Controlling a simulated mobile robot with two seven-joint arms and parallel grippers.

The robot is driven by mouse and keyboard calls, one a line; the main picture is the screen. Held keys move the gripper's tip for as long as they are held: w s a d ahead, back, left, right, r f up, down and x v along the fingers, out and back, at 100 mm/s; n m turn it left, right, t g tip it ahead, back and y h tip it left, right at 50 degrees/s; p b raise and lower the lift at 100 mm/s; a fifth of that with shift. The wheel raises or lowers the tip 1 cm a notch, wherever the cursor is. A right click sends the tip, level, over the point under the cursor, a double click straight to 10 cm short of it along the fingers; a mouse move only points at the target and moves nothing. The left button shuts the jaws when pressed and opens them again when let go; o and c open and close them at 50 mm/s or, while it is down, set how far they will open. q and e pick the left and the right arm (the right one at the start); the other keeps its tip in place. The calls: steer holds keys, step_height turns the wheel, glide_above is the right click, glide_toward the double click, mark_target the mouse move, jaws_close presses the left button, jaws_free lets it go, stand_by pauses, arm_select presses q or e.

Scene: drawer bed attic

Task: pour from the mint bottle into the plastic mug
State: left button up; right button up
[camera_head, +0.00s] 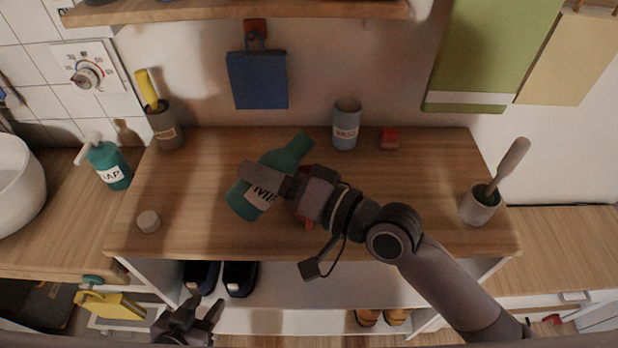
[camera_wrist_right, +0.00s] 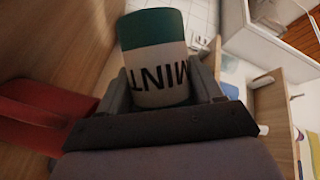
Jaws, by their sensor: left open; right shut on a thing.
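The mint bottle (camera_head: 284,158) is teal with a white label and lies strongly tilted in the head view, its neck toward the back right and its base toward the front left. My right gripper (camera_head: 262,182) is shut around its labelled body; the MINT label also shows between the fingers in the right wrist view (camera_wrist_right: 160,75). A red thing (camera_head: 309,223), mostly hidden under my right gripper, may be the plastic mug; red also fills the left of the wrist view (camera_wrist_right: 35,110). I cannot tell whether the bottle's mouth is over it. My left gripper (camera_head: 207,306) is open and empty, low in front of the shelf.
On the wooden top (camera_head: 400,190) stand a grey-blue labelled cup (camera_head: 346,128), a small red block (camera_head: 390,139), a brush holder (camera_head: 480,206), a brown cup (camera_head: 166,130) and a white round piece (camera_head: 148,221). A soap bottle (camera_head: 108,167) stands left. The right middle is clear.

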steer(key=shift+s+a+f+m+y+b, duration=0.15)
steer(key=shift+m+y+b, duration=0.15)
steer(key=shift+m+b, duration=0.35)
steer(key=shift+f+m+y+b, duration=0.1)
steer(key=shift+m+y+b, duration=0.25)
steer(key=shift+b, duration=0.5)
stand_by(1.8)
steer(key=shift+s+a+r+m+t+p, duration=0.2)
steer(key=shift+r+m+t+p, duration=0.15)
steer(key=shift+r+m, duration=0.4)
stand_by(1.9)
steer(key=shift+w+f+m+y+b, duration=0.15)
steer(key=shift+m+y+b, duration=0.15)
steer(key=shift+m, duration=0.15)
stand_by(1.3)
